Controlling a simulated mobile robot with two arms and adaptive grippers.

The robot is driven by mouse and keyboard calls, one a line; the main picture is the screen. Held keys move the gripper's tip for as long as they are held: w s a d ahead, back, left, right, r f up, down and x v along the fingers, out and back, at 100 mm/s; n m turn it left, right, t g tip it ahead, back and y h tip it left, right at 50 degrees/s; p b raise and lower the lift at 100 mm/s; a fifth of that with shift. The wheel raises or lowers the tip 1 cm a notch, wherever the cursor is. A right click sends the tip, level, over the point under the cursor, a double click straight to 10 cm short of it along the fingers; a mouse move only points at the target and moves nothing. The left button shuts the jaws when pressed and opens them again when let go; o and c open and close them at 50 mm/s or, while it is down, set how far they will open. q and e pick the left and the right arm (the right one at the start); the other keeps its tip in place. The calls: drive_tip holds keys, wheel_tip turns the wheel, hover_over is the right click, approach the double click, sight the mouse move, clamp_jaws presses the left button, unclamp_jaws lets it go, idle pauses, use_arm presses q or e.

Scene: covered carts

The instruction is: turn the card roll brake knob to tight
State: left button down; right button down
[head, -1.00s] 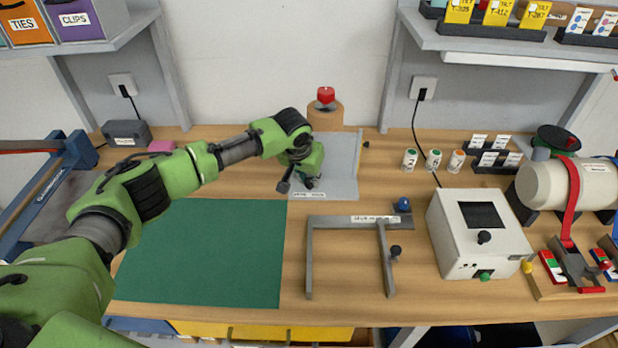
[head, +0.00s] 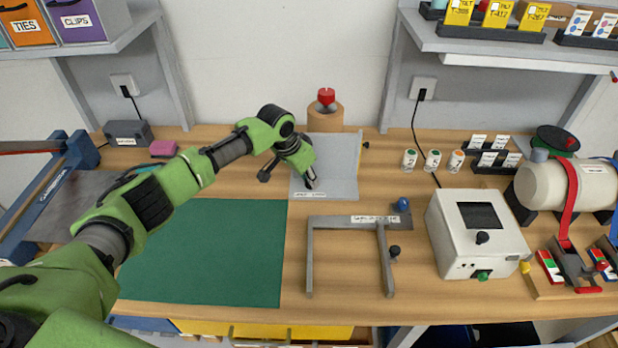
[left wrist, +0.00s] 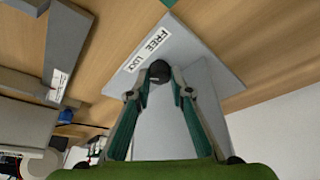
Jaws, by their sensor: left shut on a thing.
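My left gripper (head: 311,183) reaches in from the left, down over a grey plate with an upright panel (head: 345,165). In the left wrist view the fingertips (left wrist: 158,76) are closed on a small black knob (left wrist: 158,68). The knob is at the plate's labelled edge, and the label (left wrist: 148,48) seems to read "FREE" and "LOCK". I read no "tight" mark, and I cannot tell which way the knob points. A brown roll (head: 325,119) with a red top (head: 326,97) stands behind the plate. My right gripper is not in view.
A green mat (head: 205,255) lies on the bench (head: 445,185) at front left. A grey frame (head: 335,222) with blue and black knobs is in front of the plate. A white box with a dark screen (head: 470,235) stands to the right.

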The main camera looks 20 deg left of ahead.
use_arm(q)
drive_tip(key=shift+m, duration=0.6)
drive_tip(key=shift+h, duration=0.3)
drive_tip(key=c, duration=1.8)
unclamp_jaws()
drive_tip(key=shift+r, duration=0.1)
